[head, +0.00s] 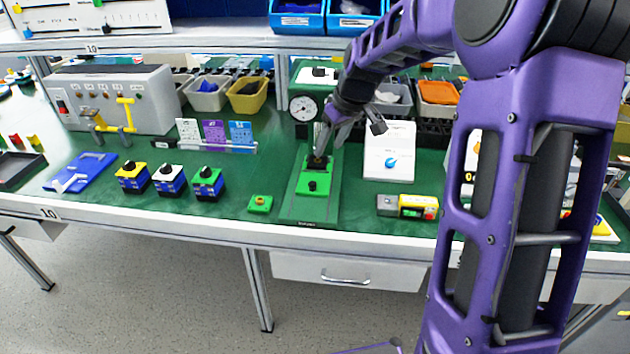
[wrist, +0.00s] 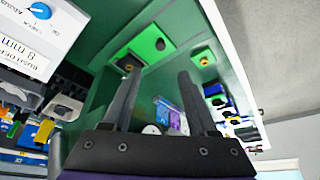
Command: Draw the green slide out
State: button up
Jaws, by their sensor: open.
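The green slide (head: 303,184) is a flat green block with a black knob on top, on a green base plate on the bench. In the wrist view the slide (wrist: 148,46) lies beyond my fingertips, with its knob clear. A dark block with a brass-coloured part (head: 317,163) sits at the slide's rear end, under a round dial gauge (head: 304,108). My gripper (head: 325,140) points down above this rear part, behind the knob. In the wrist view my gripper (wrist: 158,72) has its fingers apart with nothing held. Whether a finger touches the fixture I cannot tell.
A small green block (head: 260,204) lies to the left of the base plate. A white box with a blue knob (head: 402,145) and a grey-yellow box (head: 415,206) stand to the right. Three switch boxes (head: 170,183) stand further left. The green bench in front is mostly clear.

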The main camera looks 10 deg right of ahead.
aim_at(313, 183)
jog(key=b+x, duration=0.2)
jog(key=x, duration=1.4)
jog(key=shift+a, duration=0.1)
grip_shut()
dwell(0.7)
